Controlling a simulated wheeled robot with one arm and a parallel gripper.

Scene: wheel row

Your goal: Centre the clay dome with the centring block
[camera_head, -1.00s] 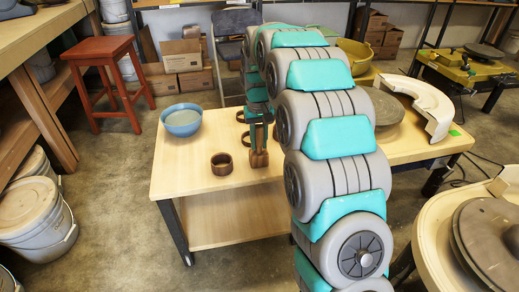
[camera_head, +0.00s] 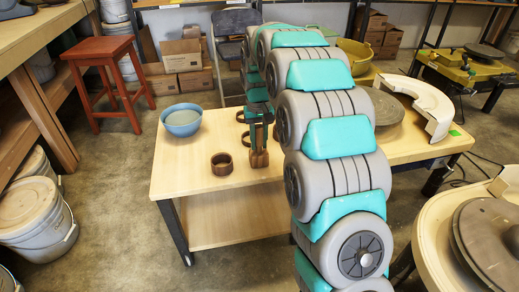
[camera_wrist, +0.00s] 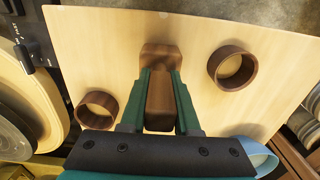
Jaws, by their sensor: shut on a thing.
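My gripper (camera_head: 260,137) is over the light wooden table, and its green fingers are shut on the brown wooden centring block (camera_head: 259,159). In the wrist view the block (camera_wrist: 160,98) shows between the two fingers (camera_wrist: 160,85), with its wider end beyond the fingertips. I cannot tell whether the block touches the tabletop. A grey wheel disc (camera_head: 388,110) is at the right, partly behind my arm. I cannot make out the clay dome; my arm hides part of that area.
Brown rings (camera_head: 222,163) stand near the block on the table (camera_head: 190,180); two show in the wrist view (camera_wrist: 249,73). A blue bowl (camera_head: 181,121) is at the back left. A white curved splash pan (camera_head: 425,103) borders the wheel. The table's front left is clear.

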